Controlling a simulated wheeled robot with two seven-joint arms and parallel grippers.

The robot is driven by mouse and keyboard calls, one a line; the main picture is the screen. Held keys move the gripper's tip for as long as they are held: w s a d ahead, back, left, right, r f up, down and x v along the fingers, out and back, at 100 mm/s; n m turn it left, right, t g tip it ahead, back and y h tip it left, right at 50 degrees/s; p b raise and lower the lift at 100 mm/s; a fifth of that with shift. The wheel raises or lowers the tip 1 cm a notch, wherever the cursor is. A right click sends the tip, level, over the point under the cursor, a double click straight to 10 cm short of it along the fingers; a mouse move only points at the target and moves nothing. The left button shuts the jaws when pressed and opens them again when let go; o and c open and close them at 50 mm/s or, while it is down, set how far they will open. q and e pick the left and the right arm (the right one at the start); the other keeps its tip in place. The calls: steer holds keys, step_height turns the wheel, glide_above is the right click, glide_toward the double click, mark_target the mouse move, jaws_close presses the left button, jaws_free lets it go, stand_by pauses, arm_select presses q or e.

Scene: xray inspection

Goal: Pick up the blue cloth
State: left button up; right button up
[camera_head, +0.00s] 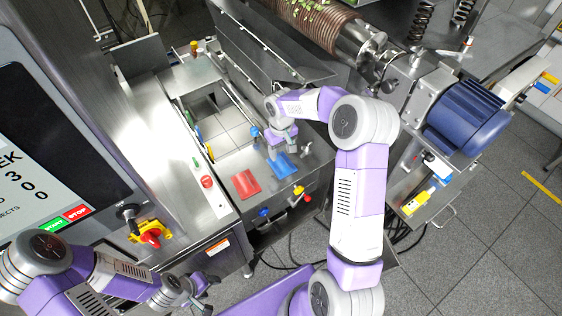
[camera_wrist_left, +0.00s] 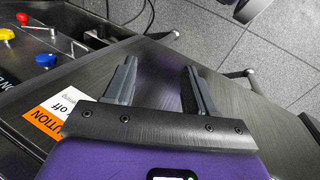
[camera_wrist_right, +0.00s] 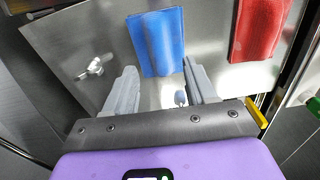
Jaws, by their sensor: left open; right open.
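The blue cloth (camera_head: 283,165) lies flat on a metal shelf beside the red cloth (camera_head: 246,183). In the right wrist view the blue cloth (camera_wrist_right: 158,42) is just beyond the fingertips, its near end between them, and the red cloth (camera_wrist_right: 260,28) is to its right. My right gripper (camera_wrist_right: 157,76) is open and empty, over the near end of the blue cloth; in the head view it (camera_head: 276,147) partly hides that end. My left gripper (camera_wrist_left: 158,72) is open and empty, low at the left by the machine's front, away from both cloths.
A red button (camera_head: 207,182) and a yellow-red switch (camera_head: 150,236) sit on the machine at left. Valves with red and blue handles (camera_head: 300,196) are below the shelf edge. A metal wing fitting (camera_wrist_right: 95,68) stands on the shelf left of the blue cloth. A blue motor (camera_head: 467,117) is at right.

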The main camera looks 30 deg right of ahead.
mark_target(282, 160)
step_height(282, 160, down, 4)
steer(key=shift+s+f, duration=0.1)
steer(key=shift+s, duration=0.05)
jaws_close()
stand_by(0.3)
